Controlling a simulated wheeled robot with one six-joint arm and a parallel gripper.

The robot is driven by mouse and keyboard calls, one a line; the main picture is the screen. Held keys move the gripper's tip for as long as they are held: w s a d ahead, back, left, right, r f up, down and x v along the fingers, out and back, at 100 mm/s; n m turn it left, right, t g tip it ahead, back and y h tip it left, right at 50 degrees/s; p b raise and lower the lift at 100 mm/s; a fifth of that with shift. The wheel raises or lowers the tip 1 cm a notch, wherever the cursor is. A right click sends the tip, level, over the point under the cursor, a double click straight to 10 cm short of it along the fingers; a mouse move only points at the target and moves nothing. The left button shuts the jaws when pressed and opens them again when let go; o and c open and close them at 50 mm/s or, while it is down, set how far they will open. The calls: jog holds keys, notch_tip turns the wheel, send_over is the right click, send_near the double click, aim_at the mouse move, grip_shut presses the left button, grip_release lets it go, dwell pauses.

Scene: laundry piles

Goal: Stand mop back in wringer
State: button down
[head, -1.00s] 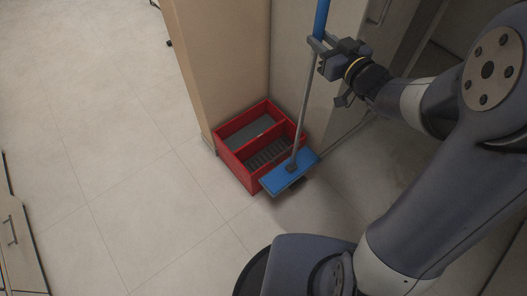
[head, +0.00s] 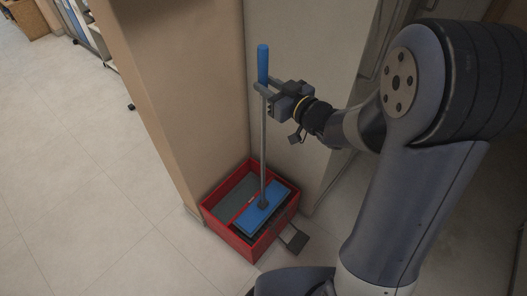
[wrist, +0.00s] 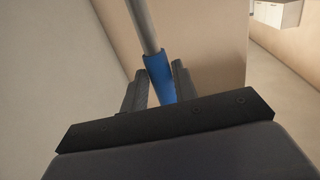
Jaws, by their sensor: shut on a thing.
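The mop has a blue flat head (head: 258,213), a grey pole (head: 263,140) and a blue grip (head: 263,64) at the top. My gripper (head: 264,88) is shut on the mop at the lower end of the blue grip; the wrist view shows the blue grip (wrist: 160,76) between the fingers. The mop stands close to upright. The wringer is a red two-part box (head: 225,233) on the floor. The mop head appears over or in its right-hand compartment; I cannot tell whether it rests on the bottom. A dark pedal (head: 295,239) sticks out at the wringer's right side.
A beige wall corner (head: 170,100) stands behind and left of the wringer, with a grey panel (head: 300,50) to the right. The tiled floor (head: 90,180) at left is clear. Shelves (head: 85,25) stand at the far left.

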aim_at(265, 124)
notch_tip(265, 124, down, 14)
jog(key=shift+f+b, duration=0.15)
jog(key=shift+b, duration=0.8)
jog(key=shift+f, duration=0.1)
jog(key=shift+f, duration=0.1)
jog(key=c, duration=1.1)
grip_release()
jog(key=shift+r, duration=0.25)
jog(key=b+v, duration=0.1)
jog(key=v, duration=1.1)
jog(key=shift+f, duration=0.15)
